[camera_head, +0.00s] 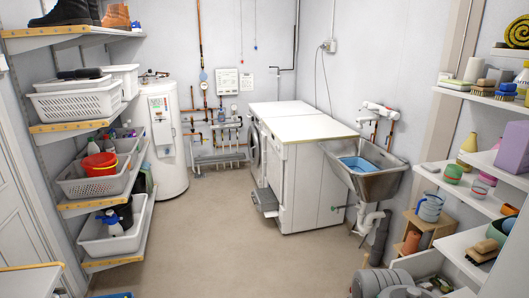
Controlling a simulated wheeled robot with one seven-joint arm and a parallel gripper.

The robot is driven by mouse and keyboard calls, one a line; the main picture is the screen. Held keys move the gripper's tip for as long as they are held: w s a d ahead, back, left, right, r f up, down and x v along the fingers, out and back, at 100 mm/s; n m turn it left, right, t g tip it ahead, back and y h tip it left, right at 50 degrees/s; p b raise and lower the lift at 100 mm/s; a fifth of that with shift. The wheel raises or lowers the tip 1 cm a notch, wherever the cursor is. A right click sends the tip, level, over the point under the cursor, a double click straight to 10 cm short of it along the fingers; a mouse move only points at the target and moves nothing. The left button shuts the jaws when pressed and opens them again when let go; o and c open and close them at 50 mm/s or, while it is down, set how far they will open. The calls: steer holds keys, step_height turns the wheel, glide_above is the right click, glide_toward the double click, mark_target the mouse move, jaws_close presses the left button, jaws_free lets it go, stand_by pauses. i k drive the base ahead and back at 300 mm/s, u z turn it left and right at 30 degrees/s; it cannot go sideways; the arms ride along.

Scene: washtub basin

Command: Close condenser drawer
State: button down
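Two white front-loading machines (300,190) stand side by side in the middle of the room, their fronts facing left. A grey drawer (265,201) sticks out low from the front of the nearer machine, above the floor. It looks like the condenser drawer and stands pulled out. A second low grey part (258,183) shows just behind it, too small to make out. The inside of the drawer is hard to see from here. My gripper is not in view.
The floor (210,235) left of the drawer is clear. Left shelves hold white baskets (100,180). A water heater (167,140) stands behind. A steel sink (372,180) is right of the machines. Grey round objects (375,282) sit at the bottom right, beside cluttered shelves.

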mark_target(266, 199)
steer(key=u, duration=0.3)
steer(key=i, duration=2.5)
steer(key=u, duration=0.6)
steer(key=i, duration=2.45)
steer(key=u, duration=0.4)
steer(key=i, duration=1)
steer(key=u, duration=0.05)
